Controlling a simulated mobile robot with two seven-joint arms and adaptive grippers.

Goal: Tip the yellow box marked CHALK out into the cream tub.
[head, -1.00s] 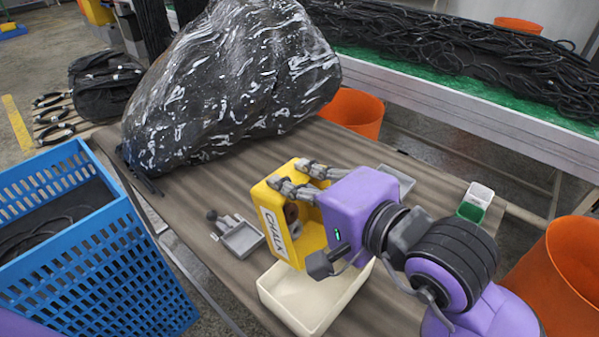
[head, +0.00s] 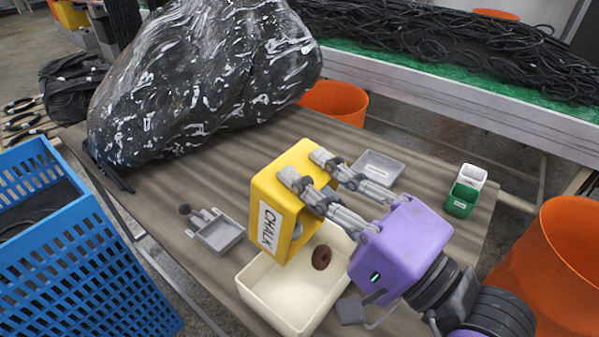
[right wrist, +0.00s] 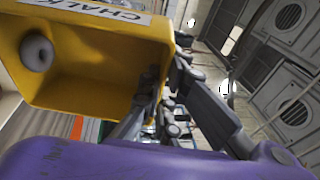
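The yellow box marked CHALK (head: 278,180) is held in the air, tipped on its side with its open mouth toward the cream tub (head: 262,292). My right gripper (head: 307,170) is shut on the box wall. A brown ring (head: 321,257) shows below the mouth, over or in the tub; I cannot tell if it has landed. A pale grey ring (right wrist: 38,53) is still inside the box in the right wrist view, where the yellow box (right wrist: 95,60) fills the upper left. My left gripper is out of view.
A grey tray (head: 220,235) lies left of the tub, another grey tray (head: 378,167) behind. White and green small containers (head: 463,198) stand at right. A large wrapped bundle (head: 205,85) fills the back left. A blue crate (head: 75,255) and orange bin (head: 560,250) flank the table.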

